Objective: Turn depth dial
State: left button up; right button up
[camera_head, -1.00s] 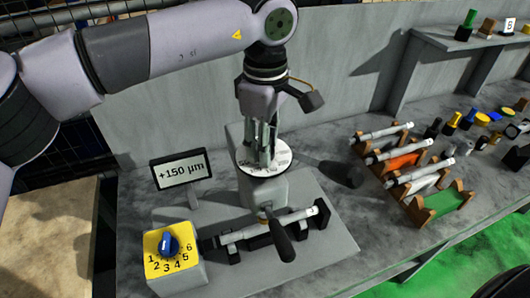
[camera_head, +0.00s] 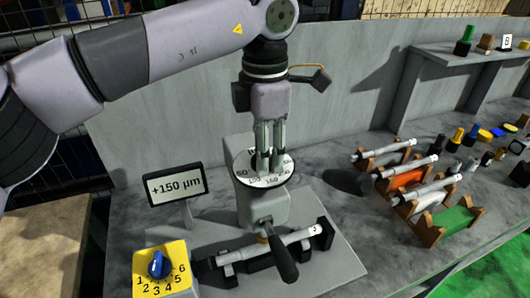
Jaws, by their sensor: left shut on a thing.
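The depth dial (camera_head: 247,180) is a round white disc with black numbers, lying on top of the grey grinder body (camera_head: 262,205). My left gripper (camera_head: 267,160) points straight down over the dial, with its fingers close together at the dial's middle. It is shut on the dial's knob, which the fingers mostly hide. A display (camera_head: 174,185) left of the dial reads +150 µm. My right gripper is not in view.
A yellow box with a blue numbered knob (camera_head: 158,265) stands at front left. A shaft (camera_head: 268,244) lies across the grinder, with a dark handle (camera_head: 284,258) before it. A rack (camera_head: 432,228) with several shafts stands right. Small parts sit on a shelf (camera_head: 450,45).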

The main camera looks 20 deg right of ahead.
pick_arm(q)
jog(key=shift+n, duration=0.3)
jog(key=o, duration=1.1)
jog(key=shift+r, duration=0.1)
notch_tip(320, 180, up, 12)
jog(key=shift+f, duration=0.1)
dwell(0.4)
